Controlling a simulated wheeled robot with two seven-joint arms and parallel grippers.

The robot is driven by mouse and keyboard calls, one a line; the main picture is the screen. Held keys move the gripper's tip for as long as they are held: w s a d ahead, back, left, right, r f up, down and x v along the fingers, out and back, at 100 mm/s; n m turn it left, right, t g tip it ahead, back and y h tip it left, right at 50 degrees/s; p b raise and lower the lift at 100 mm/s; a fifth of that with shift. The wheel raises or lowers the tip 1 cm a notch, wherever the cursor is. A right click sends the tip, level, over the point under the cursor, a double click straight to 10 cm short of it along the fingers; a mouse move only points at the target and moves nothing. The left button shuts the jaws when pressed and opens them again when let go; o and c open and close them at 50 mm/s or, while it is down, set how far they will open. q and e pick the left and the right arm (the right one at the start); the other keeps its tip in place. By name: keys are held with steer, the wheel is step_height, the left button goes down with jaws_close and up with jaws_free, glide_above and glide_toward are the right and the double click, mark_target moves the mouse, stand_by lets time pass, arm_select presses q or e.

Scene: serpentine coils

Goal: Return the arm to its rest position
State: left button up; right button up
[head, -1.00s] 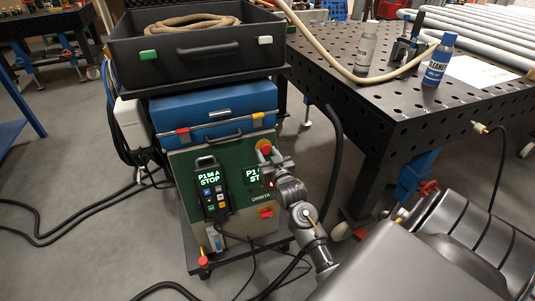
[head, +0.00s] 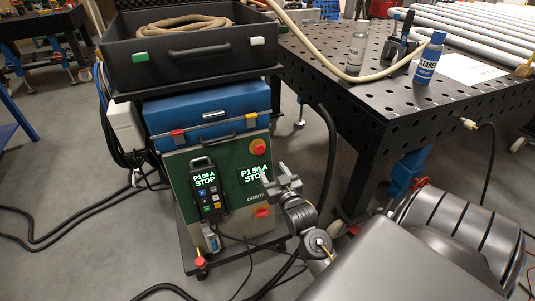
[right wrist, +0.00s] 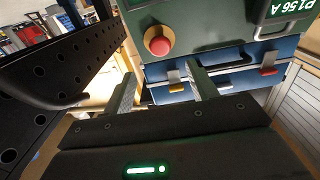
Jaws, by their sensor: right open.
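My right gripper (head: 279,183) is open and empty in front of the green machine panel (head: 230,160), at the lower right of its display (head: 253,172). In the right wrist view its two fingers (right wrist: 162,85) stand apart with nothing between them. The red button (head: 257,147) is above the gripper and clear of it in the head view; it also shows in the right wrist view (right wrist: 157,40). The right arm is bent and reaches up from the lower right. My left gripper is not in view.
A pendant (head: 209,189) hangs on the panel. Cables lie on the floor. A black bin (head: 190,60) sits on top.

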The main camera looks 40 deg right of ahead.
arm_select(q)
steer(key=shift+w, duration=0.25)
arm_select(e)
steer(key=shift+v, duration=0.8)
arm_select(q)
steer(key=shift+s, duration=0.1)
